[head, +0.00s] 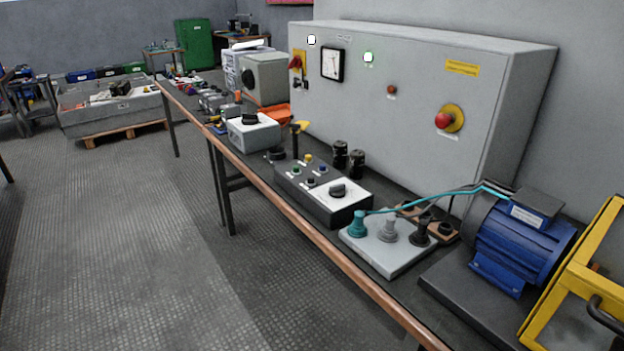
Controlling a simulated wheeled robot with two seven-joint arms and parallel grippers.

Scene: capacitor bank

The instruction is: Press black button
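A dark control box (318,202) sits on the long workbench in the middle of the head view. On its top is a small black button (311,182), near the front edge. Close to it are a green button (296,170), a yellow button (308,159) and a blue button (323,169). A black rotary knob (338,190) sits on the white plate at the box's right end. Neither of my grippers shows in the head view.
A large grey cabinet (400,90) with a red mushroom button (444,120) stands behind. To the right are a grey plate with terminals (387,256), a teal cable (430,201), a blue motor (515,245) and a yellow frame (562,290). The floor (130,240) at left is clear.

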